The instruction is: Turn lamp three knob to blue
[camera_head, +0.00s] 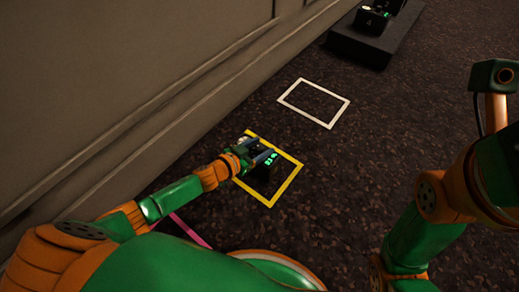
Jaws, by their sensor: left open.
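A white square outline (345,108) lies beyond the yellow one with nothing in it. A dark platform (352,45) with small black devices (370,20) stands at the top right. A wall (120,70) runs along the left. Part of a pink line (190,230) shows below my left arm.

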